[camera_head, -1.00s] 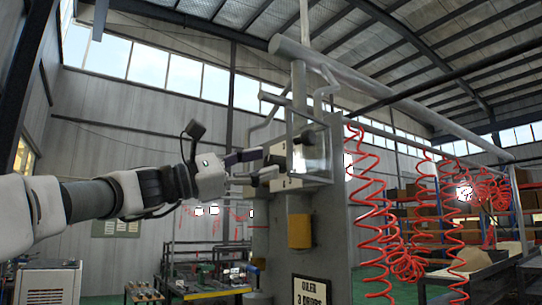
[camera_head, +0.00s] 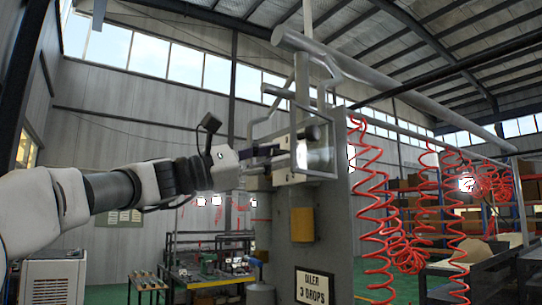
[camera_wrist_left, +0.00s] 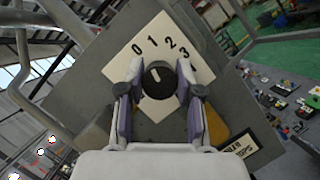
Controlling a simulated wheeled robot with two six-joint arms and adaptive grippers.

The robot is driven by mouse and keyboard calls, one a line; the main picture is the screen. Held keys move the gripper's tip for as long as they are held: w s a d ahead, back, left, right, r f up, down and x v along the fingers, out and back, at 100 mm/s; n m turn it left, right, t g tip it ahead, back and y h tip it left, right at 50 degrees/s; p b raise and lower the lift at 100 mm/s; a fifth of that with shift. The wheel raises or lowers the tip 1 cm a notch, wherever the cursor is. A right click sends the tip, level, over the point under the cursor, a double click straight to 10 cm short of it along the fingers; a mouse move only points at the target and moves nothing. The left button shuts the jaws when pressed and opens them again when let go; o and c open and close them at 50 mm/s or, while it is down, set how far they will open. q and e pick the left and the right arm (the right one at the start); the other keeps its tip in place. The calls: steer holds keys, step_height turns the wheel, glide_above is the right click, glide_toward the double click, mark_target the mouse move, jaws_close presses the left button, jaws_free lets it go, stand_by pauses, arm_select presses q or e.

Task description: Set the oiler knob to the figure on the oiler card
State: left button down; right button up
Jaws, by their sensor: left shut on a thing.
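The oiler knob (camera_wrist_left: 159,80) is dark and round with a white mark. It sits on a pale dial plate (camera_wrist_left: 150,50) printed 0, 1, 2, 3. The white mark leans up and left, on the side of the 0 and 1. My left gripper (camera_wrist_left: 160,92) is shut on the knob, one finger on each side. In the head view the left gripper (camera_head: 284,150) reaches the frame at the top of the grey post, and the knob is hard to make out there. The oiler card (camera_head: 312,288) reads "OILER 3 DROPS". My right gripper is not in view.
The grey post (camera_head: 338,220) carries a yellow box (camera_head: 302,224) below the dial. A guard frame (camera_head: 316,147) of bars surrounds the gripper. Red coiled hoses (camera_head: 372,200) hang to the right. A workbench (camera_head: 215,275) stands behind, lower left.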

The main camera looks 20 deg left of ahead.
arm_select(q)
steer(key=shift+r+m, duration=0.1)
steer(key=shift+m, duration=0.2)
steer(key=m+g+p, duration=0.1)
steer(key=m, duration=0.2)
steer(key=shift+g, duration=0.3)
steer(key=m+g+y+p, duration=0.1)
steer(key=m+p, duration=0.1)
steer(key=m, duration=0.3)
steer(key=shift+r, duration=0.1)
steer(key=m+g+y+p, duration=0.1)
steer(key=m+p, duration=0.1)
steer(key=m, duration=0.1)
steer(key=shift+m+y+p, duration=0.45)
steer(key=shift+m+y, duration=0.25)
steer(key=shift+m, duration=0.7)
steer(key=shift+f, duration=0.2)
steer(key=c, duration=0.9)
jaws_free()
steer(key=shift+o, duration=0.7)
steer(key=shift+w+d+f, duration=0.1)
steer(key=shift+w+d, duration=0.05)
steer(key=shift+w, duration=0.05)
